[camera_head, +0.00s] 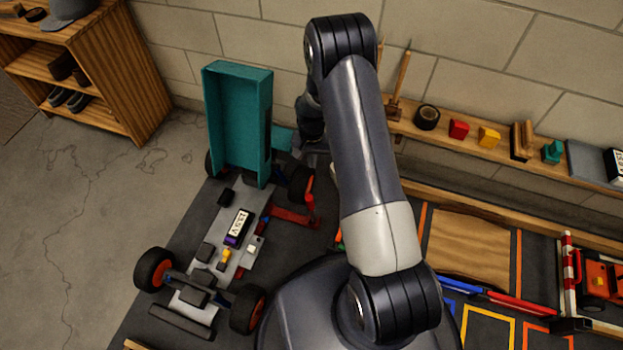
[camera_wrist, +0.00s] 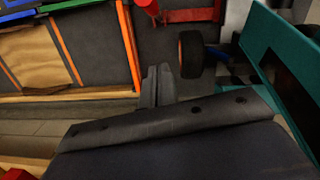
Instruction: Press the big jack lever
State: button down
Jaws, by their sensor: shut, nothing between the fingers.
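The red jack (camera_head: 290,216) stands on the dark mat beside the car chassis (camera_head: 220,265). Its upright lever (camera_head: 309,186) has a red end and rises near the car's rear wheel. In the wrist view, part of the red jack (camera_wrist: 192,15) and a round red lever end (camera_wrist: 149,6) show at the top edge. My gripper (camera_wrist: 157,72) is shut and empty, apart from the lever, with a wheel (camera_wrist: 190,54) to its right. In the head view my arm hides most of the gripper.
The raised teal car body (camera_head: 238,120) stands close by, and also shows at right in the wrist view (camera_wrist: 262,35). A wall shelf (camera_head: 450,140) holds small blocks and tape. A wooden ramp (camera_head: 470,245) lies right of my arm. Open floor is at left.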

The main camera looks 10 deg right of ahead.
jog(key=s+f+b, duration=0.1)
jog(key=s+f, duration=0.1)
jog(key=f, duration=0.3)
jog(key=s+a+f+b, duration=0.1)
jog(key=s+f+b, duration=0.1)
jog(key=f, duration=0.3)
jog(key=shift+s+a, duration=0.25)
jog(key=shift+f, duration=0.1)
